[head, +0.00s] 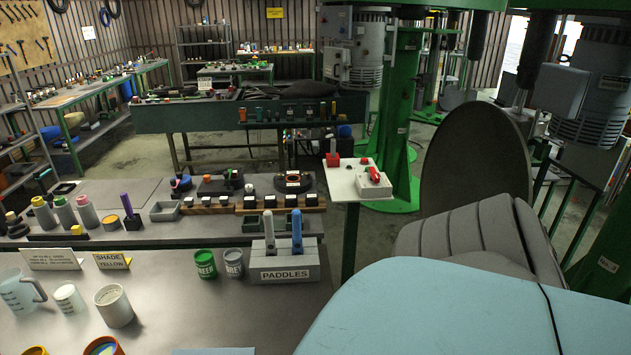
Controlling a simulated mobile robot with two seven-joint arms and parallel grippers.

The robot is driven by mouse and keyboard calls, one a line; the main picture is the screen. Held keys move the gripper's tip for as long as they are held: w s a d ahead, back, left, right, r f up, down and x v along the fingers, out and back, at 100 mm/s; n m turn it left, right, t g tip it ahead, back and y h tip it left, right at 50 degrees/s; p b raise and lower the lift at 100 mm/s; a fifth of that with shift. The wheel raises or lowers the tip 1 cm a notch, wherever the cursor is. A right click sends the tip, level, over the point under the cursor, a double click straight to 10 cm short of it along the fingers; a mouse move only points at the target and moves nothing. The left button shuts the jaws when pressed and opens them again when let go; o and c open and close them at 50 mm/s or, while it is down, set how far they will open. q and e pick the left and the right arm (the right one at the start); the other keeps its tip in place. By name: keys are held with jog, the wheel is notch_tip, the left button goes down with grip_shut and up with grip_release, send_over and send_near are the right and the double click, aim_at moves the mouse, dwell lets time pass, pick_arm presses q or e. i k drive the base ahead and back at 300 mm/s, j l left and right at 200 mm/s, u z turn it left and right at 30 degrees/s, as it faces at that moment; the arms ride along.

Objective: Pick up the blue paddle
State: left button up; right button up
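The blue paddle (297,232) stands upright in a grey holder (285,275) labelled PADDLES, near the right end of the front bench. Its lower end is hidden inside the holder. A grey paddle (268,230) stands upright in the same holder, just left of the blue one. Neither of my grippers can be seen in the head view.
Green and grey cans (205,264) (233,263) stand just left of the holder. A yellow shade sign (112,261), a white mug (113,305) and a clear jug (20,292) are further left. A white control panel (356,185) rises behind right. Bare bench lies before the cans.

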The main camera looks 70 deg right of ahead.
aim_at(297, 238)
jog(key=k+l, duration=0.2)
jog(key=l, duration=0.2)
jog(key=k+l, duration=0.2)
jog(key=l, duration=0.2)
jog(key=k+l, duration=0.15)
jog(key=l, duration=0.25)
